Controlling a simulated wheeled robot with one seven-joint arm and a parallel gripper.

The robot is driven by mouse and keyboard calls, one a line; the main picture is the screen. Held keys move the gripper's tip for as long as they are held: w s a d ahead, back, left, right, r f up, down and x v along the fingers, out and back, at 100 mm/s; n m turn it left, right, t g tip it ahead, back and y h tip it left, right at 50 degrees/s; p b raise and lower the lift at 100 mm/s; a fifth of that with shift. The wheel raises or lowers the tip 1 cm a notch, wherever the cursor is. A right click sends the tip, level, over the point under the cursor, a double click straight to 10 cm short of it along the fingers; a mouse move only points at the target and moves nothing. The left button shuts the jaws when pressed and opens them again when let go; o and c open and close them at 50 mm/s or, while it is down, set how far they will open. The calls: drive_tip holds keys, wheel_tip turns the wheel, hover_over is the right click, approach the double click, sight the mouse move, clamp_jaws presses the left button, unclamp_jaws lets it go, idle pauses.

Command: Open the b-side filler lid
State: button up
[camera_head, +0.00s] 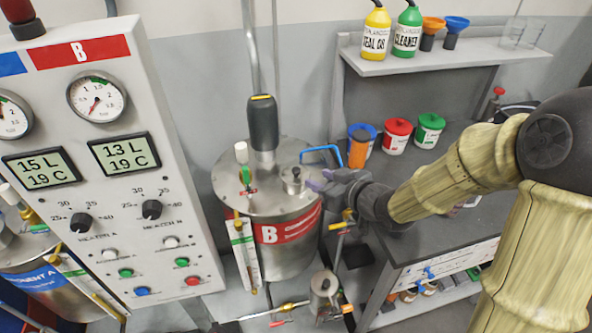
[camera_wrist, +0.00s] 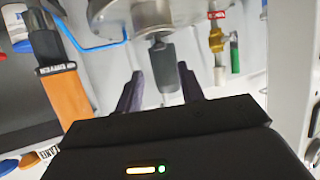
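My gripper (camera_head: 314,181) is just right of the filler lid, above the tank's right rim.
A blue bent handle (camera_head: 322,150) stands on the tank top behind my gripper. A valve (camera_head: 243,170) stands left of the motor. An orange cylinder (camera_head: 358,150) and several coloured-lid tubs are on the dark bench (camera_head: 425,215) at right. The control panel (camera_head: 150,180) fills the left.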

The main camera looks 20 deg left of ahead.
sight(297, 170)
drive_tip(key=p+x, duration=0.1)
drive_tip(key=x, duration=1)
drive_tip(key=shift+c, duration=0.2)
clamp_jaws()
